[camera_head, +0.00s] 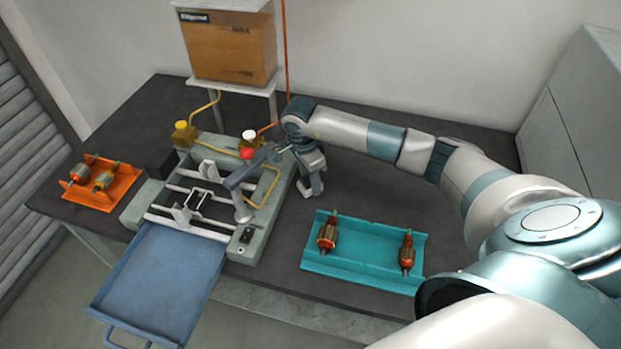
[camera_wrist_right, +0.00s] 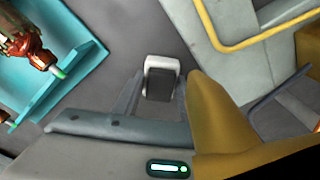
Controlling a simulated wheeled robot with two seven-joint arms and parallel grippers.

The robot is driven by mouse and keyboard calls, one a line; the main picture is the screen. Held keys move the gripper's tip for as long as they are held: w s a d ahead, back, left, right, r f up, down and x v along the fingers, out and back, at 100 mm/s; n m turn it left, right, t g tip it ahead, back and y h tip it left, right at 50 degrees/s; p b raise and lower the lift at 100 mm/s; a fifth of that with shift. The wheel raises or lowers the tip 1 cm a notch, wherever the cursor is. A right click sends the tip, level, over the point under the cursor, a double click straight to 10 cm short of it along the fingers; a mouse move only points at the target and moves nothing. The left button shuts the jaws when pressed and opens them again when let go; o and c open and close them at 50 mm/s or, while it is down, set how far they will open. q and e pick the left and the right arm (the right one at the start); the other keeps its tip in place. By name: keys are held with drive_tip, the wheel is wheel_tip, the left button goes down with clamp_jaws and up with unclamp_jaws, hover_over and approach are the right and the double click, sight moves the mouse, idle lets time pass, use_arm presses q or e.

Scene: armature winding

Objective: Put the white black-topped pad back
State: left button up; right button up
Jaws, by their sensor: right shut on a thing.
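In the right wrist view the white pad with the black top (camera_wrist_right: 160,80) sits between the fingers of my right gripper (camera_wrist_right: 157,98), which is shut on it. In the head view my right gripper (camera_head: 312,187) is low over the dark table, between the winding machine (camera_head: 262,215) and the teal tray (camera_head: 365,265). The pad is hard to make out there, and I cannot tell whether it touches the table. My left gripper is not in view.
The teal tray holds two copper-wound armatures. An orange tray (camera_head: 128,192) with more armatures lies at the left. The machine's grey lever (camera_head: 243,178) and red knob (camera_head: 247,153) stand close left of my gripper. A blue drawer (camera_head: 155,285) juts out in front.

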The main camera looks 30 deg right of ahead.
sight(306, 180)
drive_tip(key=shift+f, duration=0.1)
drive_tip(key=shift+f, duration=0.1)
drive_tip(key=o, duration=1.1)
drive_tip(key=shift+r, duration=0.3)
drive_tip(key=shift+r+b, duration=0.25)
drive_tip(key=shift+b, duration=0.05)
wheel_tip(306, 180, up, 11)
drive_tip(key=a+b, duration=0.1)
drive_tip(key=b, duration=0.3)
drive_tip(key=shift+a, duration=0.2)
drive_tip(key=shift+r, duration=0.1)
